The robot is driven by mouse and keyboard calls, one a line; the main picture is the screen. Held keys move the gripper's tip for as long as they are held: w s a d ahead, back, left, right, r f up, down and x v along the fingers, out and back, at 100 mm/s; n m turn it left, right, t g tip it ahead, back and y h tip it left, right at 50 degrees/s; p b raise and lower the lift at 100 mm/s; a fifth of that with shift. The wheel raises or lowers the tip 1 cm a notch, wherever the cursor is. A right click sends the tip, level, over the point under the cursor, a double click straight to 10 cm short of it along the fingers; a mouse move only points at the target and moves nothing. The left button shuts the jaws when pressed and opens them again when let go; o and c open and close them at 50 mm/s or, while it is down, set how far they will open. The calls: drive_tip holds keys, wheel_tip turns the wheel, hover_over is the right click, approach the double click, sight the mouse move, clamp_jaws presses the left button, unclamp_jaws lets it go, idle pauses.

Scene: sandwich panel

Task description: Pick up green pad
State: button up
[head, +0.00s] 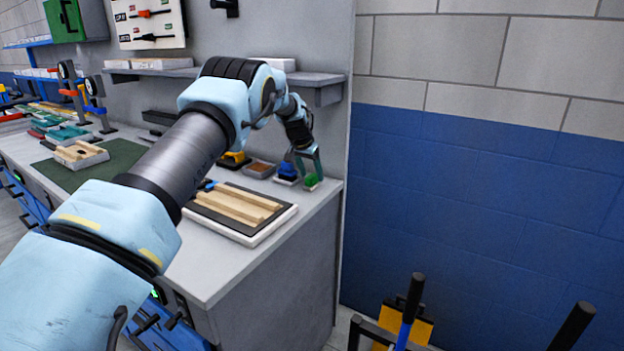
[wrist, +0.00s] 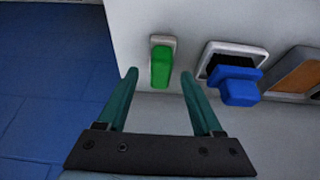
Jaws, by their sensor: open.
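The green pad (wrist: 161,67) is a small upright block in a shallow light holder near the end of the bench. It sits ahead of and between my fingers in the wrist view. In the head view the green pad (head: 311,180) shows just below my gripper (head: 306,166). My gripper (wrist: 160,80) is open, with its two teal fingers apart and nothing between their tips that I can see held. How close the fingertips are to the pad is hard to tell.
A brown-filled tray (wrist: 298,75) lies further right. A board with wooden strips (head: 235,208) lies on the bench. The bench ends beside the blue wall (head: 450,200).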

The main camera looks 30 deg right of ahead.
drive_tip(key=shift+x, duration=0.95)
clamp_jaws()
